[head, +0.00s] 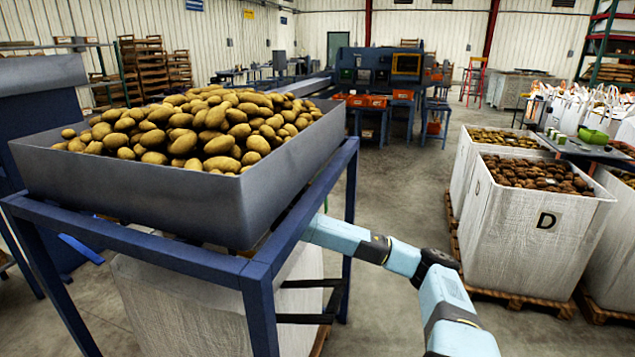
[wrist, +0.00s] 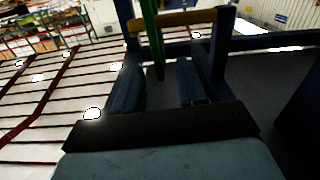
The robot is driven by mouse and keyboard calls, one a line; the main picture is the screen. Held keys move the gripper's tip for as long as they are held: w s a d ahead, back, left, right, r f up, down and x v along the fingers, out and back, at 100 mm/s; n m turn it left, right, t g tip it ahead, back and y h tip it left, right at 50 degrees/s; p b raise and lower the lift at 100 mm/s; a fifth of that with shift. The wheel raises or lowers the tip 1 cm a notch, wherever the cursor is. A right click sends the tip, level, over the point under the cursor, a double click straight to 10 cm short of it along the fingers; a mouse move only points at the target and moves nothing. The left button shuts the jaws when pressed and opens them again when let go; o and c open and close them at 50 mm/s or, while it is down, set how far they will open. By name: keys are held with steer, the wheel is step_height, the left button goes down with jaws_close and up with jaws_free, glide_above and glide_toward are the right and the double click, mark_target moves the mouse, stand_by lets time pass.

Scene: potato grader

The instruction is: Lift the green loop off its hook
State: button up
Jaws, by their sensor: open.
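A narrow green strap (wrist: 152,42), which looks like the green loop, hangs at the top middle of the wrist view. Its lower end reaches into the gap between the fingers of my gripper (wrist: 158,72). The fingers are dark, spread apart, and I see nothing clamped between them. A yellow-brown bar (wrist: 180,19) crosses at the strap; I cannot tell whether it belongs to the hook. The hook itself is not clear. In the head view my arm runs behind the hopper stand, and the gripper and loop are hidden there.
A grey hopper (head: 140,195) full of potatoes sits on a blue frame (head: 262,285) close by my arm. Dark blue beams (wrist: 215,45) stand near the fingers in the wrist view. White bulk bags (head: 535,230) stand at the right. Floor between is clear.

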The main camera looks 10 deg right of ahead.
steer(key=x, duration=0.7)
steer(key=shift+s, duration=0.1)
jaws_close()
stand_by(0.4)
